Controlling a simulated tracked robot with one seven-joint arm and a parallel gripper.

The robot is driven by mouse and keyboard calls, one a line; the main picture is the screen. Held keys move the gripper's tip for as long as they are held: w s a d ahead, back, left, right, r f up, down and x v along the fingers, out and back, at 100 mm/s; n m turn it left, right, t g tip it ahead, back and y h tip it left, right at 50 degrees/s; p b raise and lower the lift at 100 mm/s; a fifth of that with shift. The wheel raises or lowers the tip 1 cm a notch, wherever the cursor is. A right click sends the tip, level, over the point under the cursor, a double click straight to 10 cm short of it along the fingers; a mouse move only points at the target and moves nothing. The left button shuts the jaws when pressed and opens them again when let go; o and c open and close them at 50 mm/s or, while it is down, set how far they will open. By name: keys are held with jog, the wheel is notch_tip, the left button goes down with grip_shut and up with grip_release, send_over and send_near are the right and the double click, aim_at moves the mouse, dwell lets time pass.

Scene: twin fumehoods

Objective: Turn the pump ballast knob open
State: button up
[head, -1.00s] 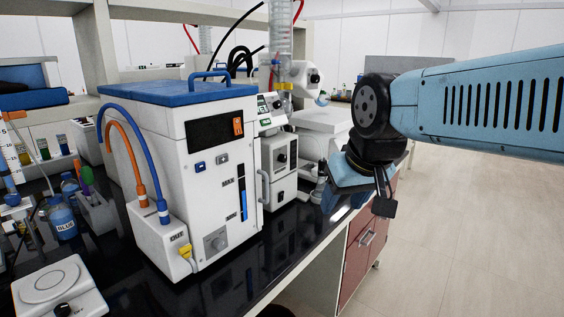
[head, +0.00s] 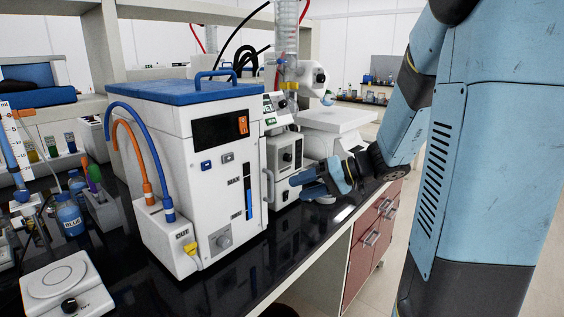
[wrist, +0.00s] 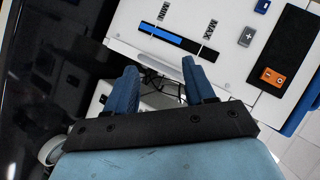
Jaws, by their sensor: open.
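My gripper (head: 312,176) is open and empty, in front of this unit and right of the chiller's side handle. In the wrist view, my gripper's blue fingers (wrist: 158,70) are spread apart, with dark cables and part of a white body visible between and beyond them. The knob is not clearly visible in the wrist view.
A rotary evaporator (head: 300,75) stands behind. The black bench's front edge (head: 300,250) is clear.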

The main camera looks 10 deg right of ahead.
aim_at(290, 159)
jog(key=w+d+m+t, duration=0.3)
jog(key=w+d+t, duration=0.55)
jog(key=d, duration=0.35)
jog(key=x, duration=0.9)
jog(key=f+x, duration=0.1)
jog(key=x, duration=0.3)
jog(key=shift+w+a, duration=0.2)
jog(key=shift+a, duration=0.15)
jog(key=shift+r, duration=0.1)
